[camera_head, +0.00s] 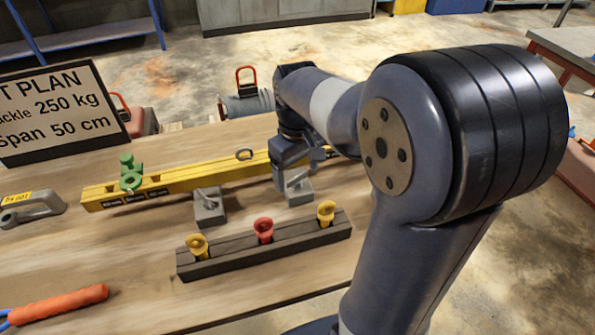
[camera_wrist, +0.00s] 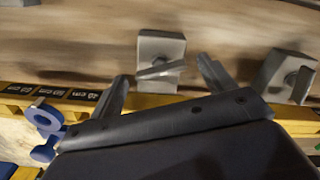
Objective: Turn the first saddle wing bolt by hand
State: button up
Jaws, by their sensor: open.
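Two grey saddle blocks with wing bolts stand in front of a yellow beam (camera_head: 185,182); I cannot tell which is the first. In the head view, one saddle (camera_head: 209,209) is left of my gripper, and the other saddle (camera_head: 299,193) is just under my gripper (camera_head: 290,178). The wrist view shows this nearer saddle (camera_wrist: 152,47) with its wing bolt (camera_wrist: 160,70) between the open fingers (camera_wrist: 164,72). I cannot tell whether they touch it. The other saddle (camera_wrist: 276,72) is to the right there.
A green shackle (camera_head: 130,178) is on the beam's left part; a blue shackle (camera_wrist: 45,122) shows in the wrist view. A dark rack (camera_head: 265,252) with yellow and red pins stands in front. A sign (camera_head: 55,110) and an orange-handled tool (camera_head: 60,305) are at left.

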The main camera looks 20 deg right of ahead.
jog(key=shift+f, duration=0.25)
jog(key=c, duration=1)
jog(key=shift+r+m+p, duration=0.2)
jog(key=shift+m+p, duration=0.45)
jog(key=shift+m, duration=0.55)
jog(key=shift+f+m+p, duration=0.1)
jog(key=shift+m+p, duration=0.25)
jog(key=shift+m, duration=0.85)
jog(key=o, duration=1)
